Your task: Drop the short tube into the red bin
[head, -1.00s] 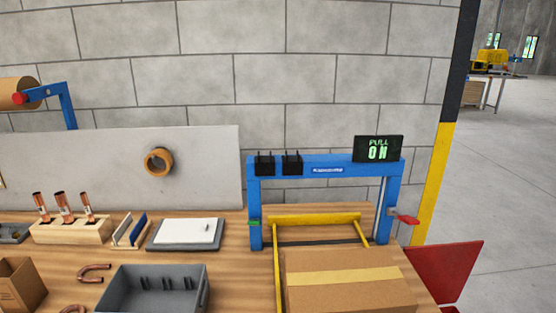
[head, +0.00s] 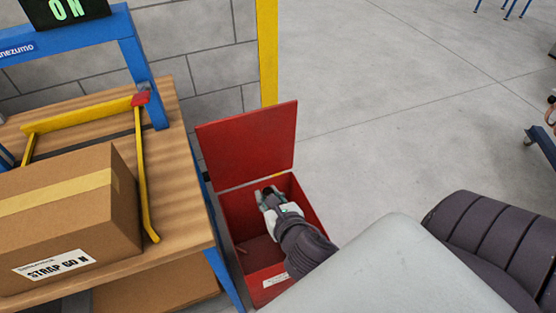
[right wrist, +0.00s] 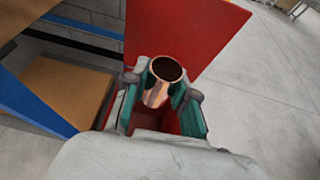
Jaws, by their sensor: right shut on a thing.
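The red bin (head: 311,208) stands on the floor to the right of the workbench, with its lid (head: 247,145) raised. My right gripper (head: 268,194) is over the bin's opening in the head view. In the right wrist view my right gripper (right wrist: 162,97) is shut on a short copper tube (right wrist: 157,92), whose open end faces the camera. The red lid (right wrist: 180,38) rises behind the tube there. In the head view the tube is hard to make out. My left gripper is not in view.
The workbench edge (head: 190,215) is close to the left of the bin. A taped cardboard box (head: 75,215) and a blue frame (head: 140,70) with a yellow bar stand on it.

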